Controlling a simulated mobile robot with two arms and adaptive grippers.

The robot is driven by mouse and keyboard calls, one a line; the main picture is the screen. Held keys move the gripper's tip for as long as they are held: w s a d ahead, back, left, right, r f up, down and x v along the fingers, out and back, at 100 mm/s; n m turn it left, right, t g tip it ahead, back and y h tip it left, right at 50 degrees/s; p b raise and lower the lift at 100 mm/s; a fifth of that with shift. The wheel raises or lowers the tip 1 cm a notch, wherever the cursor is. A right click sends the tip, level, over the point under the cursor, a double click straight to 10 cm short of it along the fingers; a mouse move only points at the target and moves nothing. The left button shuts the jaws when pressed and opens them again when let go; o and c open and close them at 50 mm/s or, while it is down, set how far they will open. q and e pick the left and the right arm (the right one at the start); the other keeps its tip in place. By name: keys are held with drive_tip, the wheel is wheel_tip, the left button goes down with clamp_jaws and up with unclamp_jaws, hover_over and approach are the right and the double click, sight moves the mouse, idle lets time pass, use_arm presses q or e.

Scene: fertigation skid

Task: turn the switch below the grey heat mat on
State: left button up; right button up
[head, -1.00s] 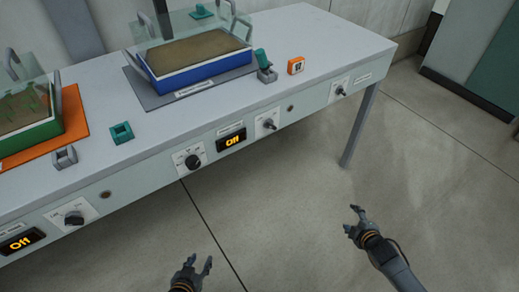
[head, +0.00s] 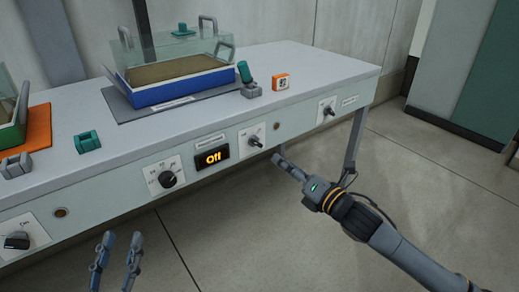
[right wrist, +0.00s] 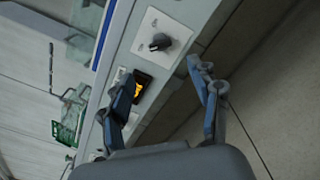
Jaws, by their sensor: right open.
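The grey heat mat (head: 124,110) lies on the bench under a blue tray (head: 172,90). On the front panel below it, a white plate carries a small dark switch (head: 254,141), beside a display (head: 212,156) that reads "Off" in orange. The switch also shows in the right wrist view (right wrist: 160,42), beyond my fingertips. My right gripper (head: 281,160) is open and empty, just below and right of the switch, apart from it. In the right wrist view its fingers (right wrist: 168,76) are spread. My left gripper (head: 122,240) is open and empty in front of the bench at lower left.
A round dial (head: 168,179) is left of the display. Another switch (head: 328,111) is further right on the panel. An orange mat (head: 40,125) and green tray (head: 12,136) are at left. A small orange timer (head: 280,82) stands on the bench. Floor in front is clear.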

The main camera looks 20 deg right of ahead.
sight(259, 144)
drive_tip(key=b+x, duration=0.2)
drive_tip(key=x, duration=0.7)
drive_tip(key=shift+w+a+f, duration=0.1)
drive_tip(key=shift+w, duration=0.25)
use_arm(q)
drive_tip(key=s+r+t+h, duration=0.2)
drive_tip(key=s+r+t, duration=0.2)
drive_tip(key=r+t, duration=0.2)
drive_tip(key=shift+s+r, duration=0.3)
drive_tip(key=shift+r, duration=1)
use_arm(e)
drive_tip(key=shift+x, duration=0.75)
